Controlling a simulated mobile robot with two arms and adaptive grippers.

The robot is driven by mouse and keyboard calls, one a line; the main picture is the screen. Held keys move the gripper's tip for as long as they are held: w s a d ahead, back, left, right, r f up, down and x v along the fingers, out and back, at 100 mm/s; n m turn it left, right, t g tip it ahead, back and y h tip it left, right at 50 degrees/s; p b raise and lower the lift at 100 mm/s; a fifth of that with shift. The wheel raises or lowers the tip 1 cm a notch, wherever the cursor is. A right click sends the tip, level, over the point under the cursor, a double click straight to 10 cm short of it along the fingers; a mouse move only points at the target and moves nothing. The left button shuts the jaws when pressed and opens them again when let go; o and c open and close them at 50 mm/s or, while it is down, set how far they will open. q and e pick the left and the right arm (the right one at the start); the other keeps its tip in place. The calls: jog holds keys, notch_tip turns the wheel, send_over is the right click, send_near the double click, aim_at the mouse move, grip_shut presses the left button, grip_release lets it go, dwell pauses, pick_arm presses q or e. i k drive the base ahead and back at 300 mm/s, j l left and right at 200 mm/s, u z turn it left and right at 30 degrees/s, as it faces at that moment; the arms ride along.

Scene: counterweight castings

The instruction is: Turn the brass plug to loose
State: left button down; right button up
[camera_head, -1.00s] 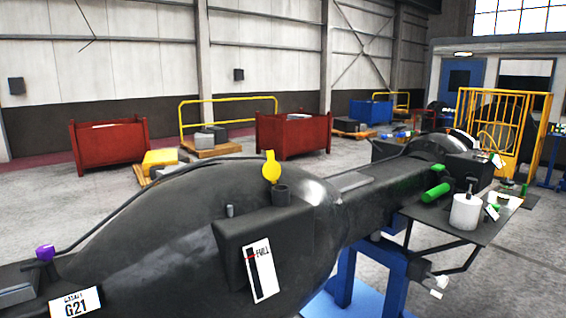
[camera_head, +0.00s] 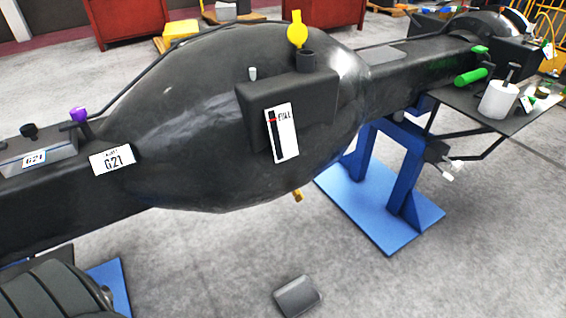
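A small brass-coloured plug (camera_head: 298,195) sticks out from the underside of the big black rounded casting (camera_head: 180,110), just below the white level label (camera_head: 282,133). It is small in the head view, and how far it is turned cannot be told. A tray-like dark grey piece (camera_head: 297,296) lies on the floor below it. Neither of my grippers is in view.
A side shelf (camera_head: 480,108) holds a white pot (camera_head: 499,98). Grey floor (camera_head: 200,260) is open below the casting.

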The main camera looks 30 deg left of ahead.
aim_at(297, 193)
jog(key=l+u, duration=0.2)
jog(key=u, duration=0.15)
jog(key=i+l+u, duration=0.1)
jog(key=l+u, duration=0.35)
jog(key=u, duration=0.3)
